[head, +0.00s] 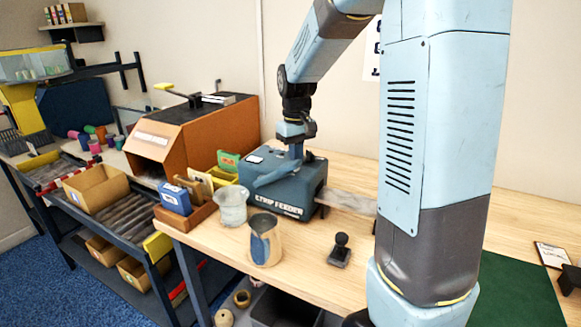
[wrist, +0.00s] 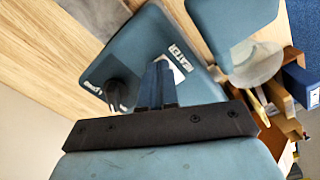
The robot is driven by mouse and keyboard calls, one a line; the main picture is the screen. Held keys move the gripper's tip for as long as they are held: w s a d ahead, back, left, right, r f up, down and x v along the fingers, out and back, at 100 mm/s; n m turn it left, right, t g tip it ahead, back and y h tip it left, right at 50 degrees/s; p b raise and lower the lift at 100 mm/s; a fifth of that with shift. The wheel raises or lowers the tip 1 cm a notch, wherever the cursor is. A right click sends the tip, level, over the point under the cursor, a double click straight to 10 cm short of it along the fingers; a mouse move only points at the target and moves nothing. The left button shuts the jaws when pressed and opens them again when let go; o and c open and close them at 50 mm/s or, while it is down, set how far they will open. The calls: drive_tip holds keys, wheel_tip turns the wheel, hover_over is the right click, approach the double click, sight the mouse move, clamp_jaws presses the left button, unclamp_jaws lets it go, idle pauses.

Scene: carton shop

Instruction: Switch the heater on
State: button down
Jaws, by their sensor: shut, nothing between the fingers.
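The blue-grey strip feeder (head: 318,180) stands on the wooden bench, with its name on the front face. In the wrist view its top panel (wrist: 140,45) carries a white label reading HEATER (wrist: 181,57). A dark round knob (wrist: 116,95) sits beside a smaller white label at the left. My gripper (head: 297,152) points down over the panel from above. In the wrist view its fingers (wrist: 159,82) are together, with nothing held, close to the HEATER label. The fingers cover part of the panel, and I see no heater switch. I cannot tell whether the fingertips touch the panel.
A glass jug (head: 231,207) and a metal pitcher (head: 265,242) stand in front of the feeder. A small black-knobbed stand (head: 340,251) is to their right. A grey strip (head: 347,200) leaves the feeder's right side. An orange machine (head: 185,138) stands at left.

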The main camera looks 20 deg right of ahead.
drive_tip(key=shift+r, duration=3.4)
drive_tip(key=shift+r, duration=0.1)
drive_tip(key=s+r+m+t, duration=0.3)
drive_tip(key=s+t, duration=0.2)
drive_tip(key=s, duration=2)
drive_tip(key=shift+r+t, duration=0.2)
drive_tip(key=shift+t, duration=0.1)
